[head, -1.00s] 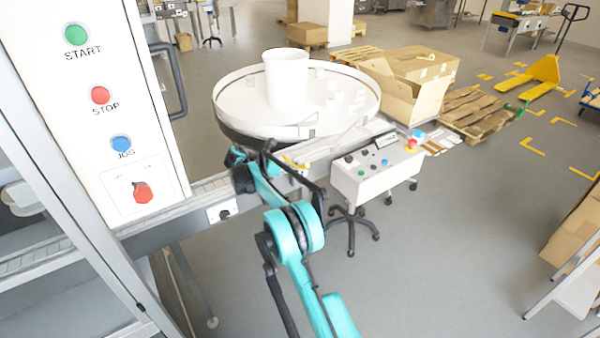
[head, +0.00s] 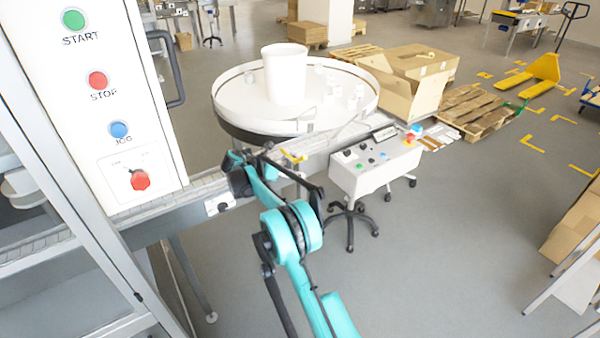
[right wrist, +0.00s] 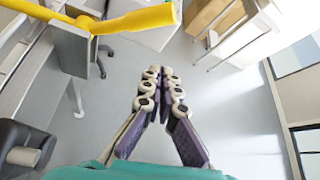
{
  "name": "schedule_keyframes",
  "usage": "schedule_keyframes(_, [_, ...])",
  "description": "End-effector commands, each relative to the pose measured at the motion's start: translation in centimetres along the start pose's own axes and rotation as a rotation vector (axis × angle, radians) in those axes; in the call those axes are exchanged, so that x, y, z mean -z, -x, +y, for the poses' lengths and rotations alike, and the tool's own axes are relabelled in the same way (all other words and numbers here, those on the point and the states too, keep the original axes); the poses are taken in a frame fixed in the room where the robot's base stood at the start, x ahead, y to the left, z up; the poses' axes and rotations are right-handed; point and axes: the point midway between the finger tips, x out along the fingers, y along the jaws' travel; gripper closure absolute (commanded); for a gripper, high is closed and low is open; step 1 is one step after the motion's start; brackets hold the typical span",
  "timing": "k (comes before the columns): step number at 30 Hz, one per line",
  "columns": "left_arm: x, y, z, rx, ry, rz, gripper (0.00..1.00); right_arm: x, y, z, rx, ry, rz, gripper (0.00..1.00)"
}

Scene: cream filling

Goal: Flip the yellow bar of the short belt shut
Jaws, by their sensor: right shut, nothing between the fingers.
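The yellow bar (head: 293,157) shows as a small piece at the side of the short belt (head: 322,143), just behind my right arm. Part of it is hidden by the arm in the head view. In the right wrist view the yellow bar (right wrist: 130,20) is large at the upper left, a thick rod with a rounded end. It crosses above a grey bracket (right wrist: 74,48). My left gripper is not in view.
A round white turntable (head: 232,100) with a white bin (head: 285,75) stands behind the belt. A control box (head: 375,165) on a wheeled stand is right of my arm. A white button panel (head: 115,160) stands at the left.

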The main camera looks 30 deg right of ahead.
Motion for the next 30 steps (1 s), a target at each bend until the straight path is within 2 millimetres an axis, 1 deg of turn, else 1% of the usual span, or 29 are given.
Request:
schedule_keyframes(1, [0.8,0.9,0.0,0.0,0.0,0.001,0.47,-0.5,2.0,0.3,-0.007,0.004,-0.003,1.0])
schedule_keyframes(3, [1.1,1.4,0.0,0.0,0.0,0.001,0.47,-0.4,3.6,0.7,-0.005,0.004,-0.002,1.0])
schedule_keyframes(7, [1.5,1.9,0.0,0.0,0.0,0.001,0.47,-0.2,6.1,1.3,-0.004,0.003,-0.001,1.0])
schedule_keyframes(12, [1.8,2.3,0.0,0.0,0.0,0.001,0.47,0.1,8.2,1.8,-0.002,0.002,0.0,1.0])
schedule_keyframes(17, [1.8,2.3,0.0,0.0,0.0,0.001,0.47,0.2,8.8,1.9,-0.002,0.001,0.0,1.0])
schedule_keyframes(30, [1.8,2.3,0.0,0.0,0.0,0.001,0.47,0.2,8.8,1.9,-0.001,0.001,0.001,1.0])
